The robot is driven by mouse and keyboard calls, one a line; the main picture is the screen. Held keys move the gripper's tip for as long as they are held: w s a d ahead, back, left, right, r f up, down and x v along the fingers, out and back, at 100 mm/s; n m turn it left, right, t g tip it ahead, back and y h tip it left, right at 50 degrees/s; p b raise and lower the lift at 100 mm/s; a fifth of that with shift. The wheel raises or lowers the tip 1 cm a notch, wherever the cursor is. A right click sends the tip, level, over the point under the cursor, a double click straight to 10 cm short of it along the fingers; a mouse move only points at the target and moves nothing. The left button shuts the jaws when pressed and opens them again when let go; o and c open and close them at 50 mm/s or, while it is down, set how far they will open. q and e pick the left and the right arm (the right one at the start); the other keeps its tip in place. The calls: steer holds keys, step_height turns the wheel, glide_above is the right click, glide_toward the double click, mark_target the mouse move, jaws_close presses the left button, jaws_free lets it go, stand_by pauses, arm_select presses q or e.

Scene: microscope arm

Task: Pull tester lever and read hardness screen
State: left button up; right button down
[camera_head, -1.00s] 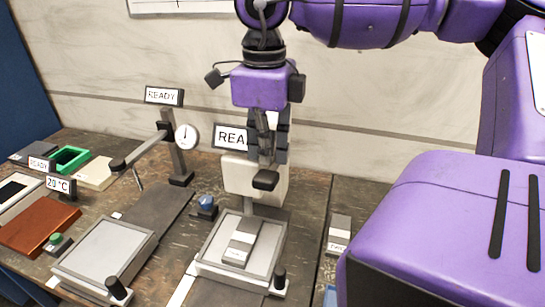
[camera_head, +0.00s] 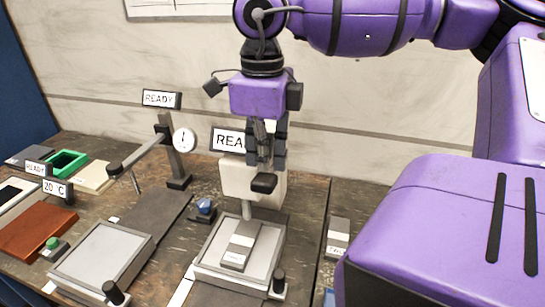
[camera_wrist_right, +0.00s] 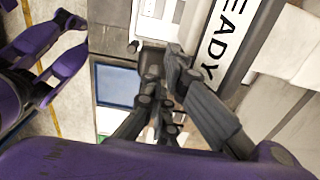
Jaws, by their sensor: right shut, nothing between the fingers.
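My right gripper (camera_head: 263,170) is shut and points down in front of a white-bodied device (camera_head: 234,178). Its fingers partly cover the device's READY screen (camera_head: 229,141), which reads "REA" in the head view and "EADY" in the right wrist view (camera_wrist_right: 215,50). A black block (camera_head: 264,184) shows just below the fingertips; contact with it cannot be told. A grey labelled block (camera_head: 239,246) lies on this device's plate. To the left, another device has a lever arm (camera_head: 140,155) with a black end, a round dial (camera_head: 184,140) and a READY screen (camera_head: 161,99). My left gripper is not in view.
A grey plate (camera_head: 102,252) with a black knob lies at front left. A green tray (camera_head: 68,162), a brown board (camera_head: 36,232) and a "20 °C" display (camera_head: 57,189) stand at far left. A small labelled block (camera_head: 338,238) lies at right. My purple arm crosses the upper right.

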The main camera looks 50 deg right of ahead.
mark_target(265, 177)
steer(key=shift+f, duration=0.1)
stand_by(0.5)
steer(key=shift+f+b, duration=0.8)
steer(key=shift+f, duration=2.2)
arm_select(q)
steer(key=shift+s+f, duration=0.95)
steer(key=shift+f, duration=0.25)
arm_select(e)
steer(key=shift+s+r, duration=0.1)
steer(key=shift+r+p, duration=0.35)
steer(key=shift+r, duration=0.8)
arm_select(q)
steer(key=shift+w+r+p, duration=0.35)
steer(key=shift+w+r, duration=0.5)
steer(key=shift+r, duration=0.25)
arm_select(e)
steer(key=shift+r, duration=2)
step_height(265, 177, up, 12)
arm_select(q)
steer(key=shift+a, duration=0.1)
arm_select(e)
steer(key=shift+f, duration=0.1)
